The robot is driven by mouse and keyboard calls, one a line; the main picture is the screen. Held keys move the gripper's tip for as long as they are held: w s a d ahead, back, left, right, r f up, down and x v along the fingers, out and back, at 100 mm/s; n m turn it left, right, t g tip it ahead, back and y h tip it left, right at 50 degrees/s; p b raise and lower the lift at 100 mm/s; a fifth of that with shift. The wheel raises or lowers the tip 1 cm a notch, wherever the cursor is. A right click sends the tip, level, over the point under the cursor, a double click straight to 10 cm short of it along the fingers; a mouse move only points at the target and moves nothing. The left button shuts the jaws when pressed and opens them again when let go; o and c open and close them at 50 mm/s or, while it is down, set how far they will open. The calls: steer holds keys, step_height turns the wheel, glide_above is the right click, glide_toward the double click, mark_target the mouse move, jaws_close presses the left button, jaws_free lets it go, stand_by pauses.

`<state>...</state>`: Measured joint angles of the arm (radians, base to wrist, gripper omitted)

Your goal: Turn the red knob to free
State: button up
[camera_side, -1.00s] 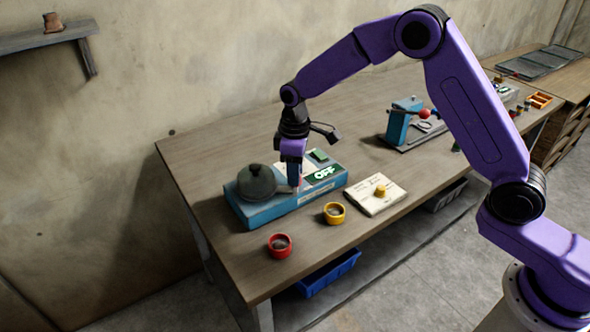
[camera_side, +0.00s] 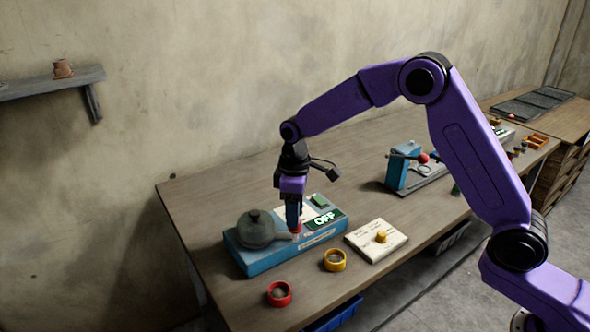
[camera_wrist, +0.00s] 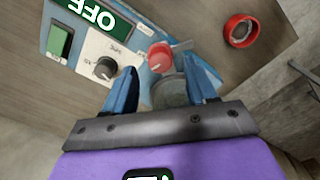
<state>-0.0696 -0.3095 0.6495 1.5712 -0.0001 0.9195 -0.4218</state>
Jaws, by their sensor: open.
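The red knob (camera_wrist: 159,55) sits on the edge of the blue box (camera_wrist: 152,82), with a pale pointer-like piece beside it. In the wrist view it lies between and just beyond my open fingertips, apart from them. In the side view the red knob (camera_side: 297,229) shows as a small red spot directly below my gripper (camera_side: 295,222). My gripper (camera_wrist: 160,72) is open and empty, pointing down. Its fingers partly hide the knob in the side view. I cannot read which mark the knob points to.
The box carries a dark grey domed drum (camera_side: 256,229), a lit OFF sign (camera_side: 325,218), a green button (camera_side: 318,200) and a black dial (camera_wrist: 104,67). A red ring (camera_side: 279,294), a yellow ring (camera_side: 335,260) and a note board (camera_side: 366,247) lie in front.

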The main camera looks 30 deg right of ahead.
step_height(320, 180, up, 15)
stand_by(0.3)
steer(key=shift+s, duration=0.15)
stand_by(0.3)
steer(key=s+d+f+n, duration=0.1)
steer(key=s+f+n, duration=0.1)
steer(key=s, duration=1.6)
steer(key=s+d+f, duration=0.2)
steer(key=s+d, duration=0.3)
steer(key=s, duration=0.4)
steer(key=s+d+f+n, duration=0.1)
steer(key=s+d+f, duration=0.2)
steer(key=s, duration=0.6)
steer(key=shift+s+d+f, duration=0.25)
steer(key=shift+d, duration=1)
